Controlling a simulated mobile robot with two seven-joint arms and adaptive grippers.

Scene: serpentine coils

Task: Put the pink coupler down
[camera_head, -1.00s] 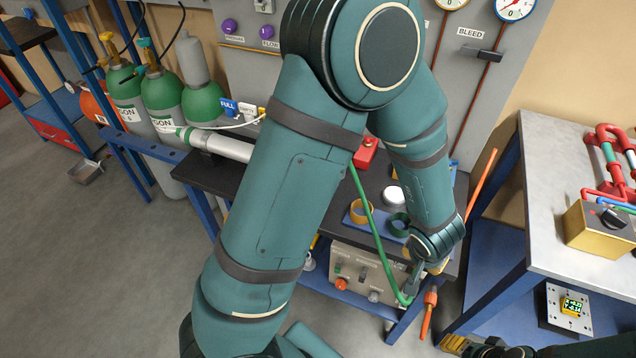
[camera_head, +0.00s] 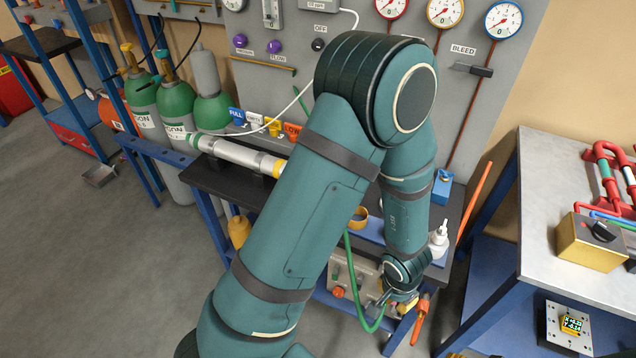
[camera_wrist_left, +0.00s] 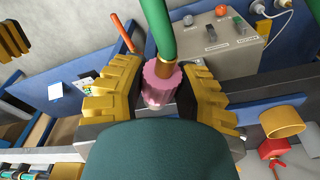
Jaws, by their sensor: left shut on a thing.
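The pink coupler (camera_wrist_left: 161,82) is in the middle of the left wrist view, between the yellow finger pads of my left gripper (camera_wrist_left: 160,88). A brown collar (camera_wrist_left: 164,66) and a green hose (camera_wrist_left: 157,28) run up from it. My left gripper (camera_head: 400,298) is shut on it. In the head view the gripper is at the front right of the black bench, by the grey control box (camera_head: 345,275). The green hose (camera_head: 357,275) hangs in a loop there. The coupler itself cannot be made out in the head view. My right gripper is not clearly seen.
An orange-handled tool (camera_head: 420,320) hangs close to the gripper. A yellow ring (camera_head: 358,217) and a white bottle (camera_head: 438,241) stand on the bench. The right table (camera_head: 545,215) carries a yellow switch box (camera_head: 590,245). My left arm hides much of the bench.

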